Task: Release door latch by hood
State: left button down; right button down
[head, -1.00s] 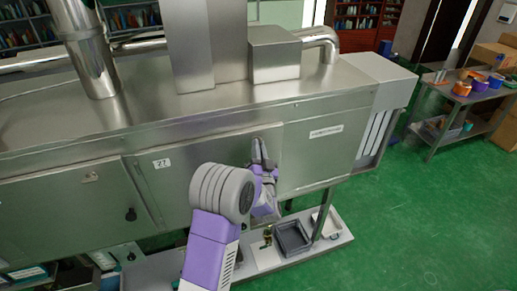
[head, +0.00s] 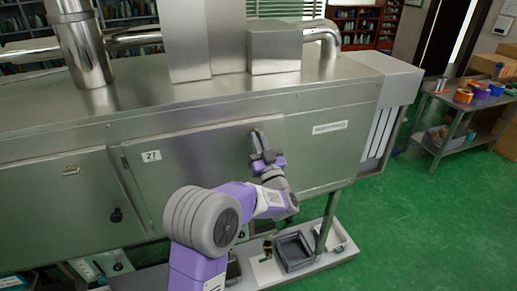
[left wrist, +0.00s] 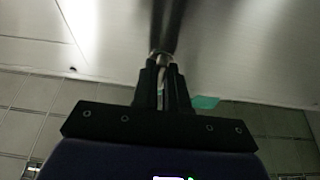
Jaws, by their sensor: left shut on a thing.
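The metal hood (head: 225,105) is a long steel housing with door panels along its front. The door marked 27 (head: 190,180) looks closed. My left gripper (head: 258,142) is at the right side of this door, against its upper right area. In the left wrist view my left gripper (left wrist: 162,68) is shut on a dark latch handle (left wrist: 168,25), which runs up out of the picture and is blurred. In the head view the gripper covers most of the latch. My right gripper is not in view.
Below the hood, a low shelf holds a grey tray (head: 293,252). A side table (head: 455,105) with coloured rolls stands at the right. Green floor (head: 420,220) is free at the right.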

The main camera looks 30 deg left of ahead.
pick_arm(q)
jog(key=shift+r+n, duration=0.1)
jog(key=shift+n, duration=0.2)
jog(key=c, duration=1.2)
grip_release()
jog(key=shift+o, duration=0.2)
jog(key=b+v, duration=0.1)
jog(key=v, duration=0.6)
jog(key=shift+d, duration=0.2)
jog(key=shift+s, duration=0.15)
